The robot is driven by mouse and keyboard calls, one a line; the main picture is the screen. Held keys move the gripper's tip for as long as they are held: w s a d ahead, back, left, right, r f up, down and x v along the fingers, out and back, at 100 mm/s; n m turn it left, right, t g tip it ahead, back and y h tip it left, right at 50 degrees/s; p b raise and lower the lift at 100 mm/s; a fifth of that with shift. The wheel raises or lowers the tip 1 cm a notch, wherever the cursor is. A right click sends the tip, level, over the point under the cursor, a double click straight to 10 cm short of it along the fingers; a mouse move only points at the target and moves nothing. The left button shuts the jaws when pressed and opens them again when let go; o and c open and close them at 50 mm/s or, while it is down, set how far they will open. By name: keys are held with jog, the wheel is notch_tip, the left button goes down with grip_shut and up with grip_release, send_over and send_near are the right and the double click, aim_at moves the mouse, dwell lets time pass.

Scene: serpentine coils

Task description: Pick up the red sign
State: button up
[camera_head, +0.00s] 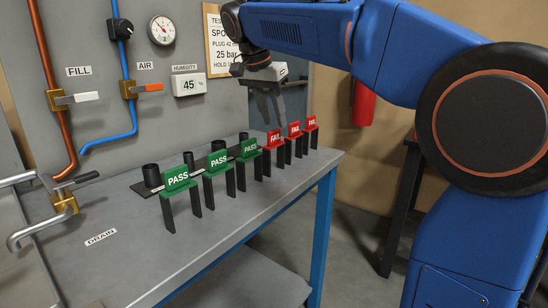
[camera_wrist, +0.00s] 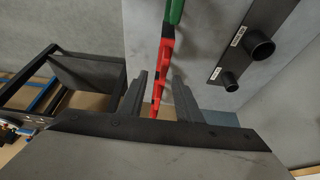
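Three red FAIL signs stand in a row toward the far end of the bench in the head view: the nearest (camera_head: 274,139), the middle (camera_head: 294,130) and the farthest (camera_head: 311,123). Each has dark legs. My gripper (camera_head: 270,118) points down just above the nearest red sign. In the wrist view my gripper (camera_wrist: 159,78) is open, with its two dark fingers apart. Red signs (camera_wrist: 166,50) show edge-on in the gap between them, overlapping in a line. I see no clear contact, and the fingers hold nothing.
Three green PASS signs (camera_head: 178,179) stand nearer on the same grey bench (camera_head: 130,262). Behind the signs is a dark strip (camera_head: 140,187) with several black cylinders. A panel (camera_head: 110,55) with pipes, valves and a gauge rises behind. The bench front is clear.

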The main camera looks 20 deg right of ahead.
aim_at(274, 132)
jog(key=shift+a+f+x, duration=0.1)
jog(key=shift+a+x, duration=0.1)
jog(key=shift+x, duration=0.65)
jog(key=shift+a+f+x, duration=0.1)
jog(key=shift+a+x, duration=0.05)
jog(key=shift+x, duration=0.65)
jog(key=shift+a+x, duration=0.2)
jog(key=shift+x, duration=0.65)
grip_shut()
